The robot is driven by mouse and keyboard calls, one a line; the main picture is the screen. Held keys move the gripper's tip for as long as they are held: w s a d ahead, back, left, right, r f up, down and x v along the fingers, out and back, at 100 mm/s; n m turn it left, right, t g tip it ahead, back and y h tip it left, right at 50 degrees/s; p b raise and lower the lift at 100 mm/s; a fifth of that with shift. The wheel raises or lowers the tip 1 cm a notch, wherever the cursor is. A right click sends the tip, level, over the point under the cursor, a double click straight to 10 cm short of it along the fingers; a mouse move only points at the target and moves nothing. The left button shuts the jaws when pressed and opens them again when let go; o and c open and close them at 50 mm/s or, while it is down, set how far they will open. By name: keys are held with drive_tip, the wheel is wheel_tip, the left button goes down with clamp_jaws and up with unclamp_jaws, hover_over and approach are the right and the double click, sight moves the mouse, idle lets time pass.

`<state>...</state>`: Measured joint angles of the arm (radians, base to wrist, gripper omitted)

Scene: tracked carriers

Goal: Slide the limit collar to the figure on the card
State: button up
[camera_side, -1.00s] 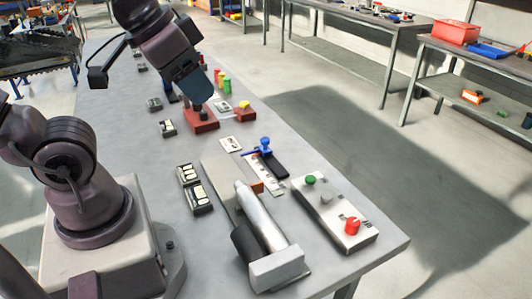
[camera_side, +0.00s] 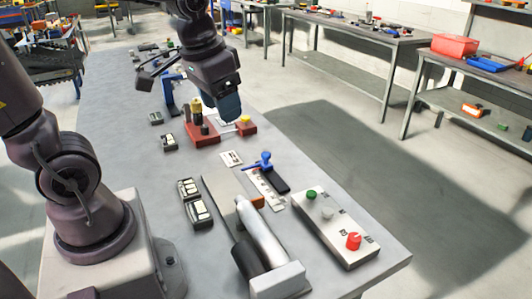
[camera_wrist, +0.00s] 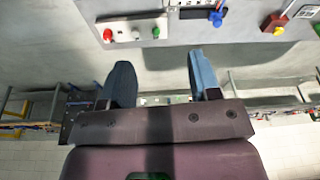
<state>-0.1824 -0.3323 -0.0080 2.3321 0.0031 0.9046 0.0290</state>
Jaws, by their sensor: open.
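A blue piece with a knob (camera_side: 265,160), which looks like the limit collar, sits at the far end of a dark bar beside a pale marked strip (camera_side: 267,190). It also shows at the top of the wrist view (camera_wrist: 216,16). A small white card (camera_side: 231,158) lies just left of it; its figure is too small to read. My gripper (camera_side: 229,108) is above the table near the red-brown block, beyond the collar and apart from it. In the wrist view my gripper (camera_wrist: 164,80) has its two blue fingers spread with nothing between them.
A silver cylinder fixture (camera_side: 262,232) stands at the near end. Right of it is a control box (camera_side: 333,232) with green, white and red buttons. A red-brown block (camera_side: 201,132) with posts stands under my gripper. Small counters (camera_side: 198,212) lie left.

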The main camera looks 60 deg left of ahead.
drive_tip(key=w+a+f+m+g, duration=0.2)
drive_tip(key=w+a+f+g, duration=0.1)
drive_tip(key=w+a+f, duration=0.55)
drive_tip(key=m, duration=0.9)
hover_over(266, 154)
wheel_tip(266, 154, down, 7)
drive_tip(key=shift+h, duration=0.3)
wheel_tip(266, 154, down, 12)
drive_tip(key=shift+a+r, duration=0.1)
drive_tip(key=shift+r, duration=0.05)
clamp_jaws()
drive_tip(key=d, duration=0.9)
drive_tip(key=shift+w+d, duration=0.1)
drive_tip(key=shift+d, duration=0.25)
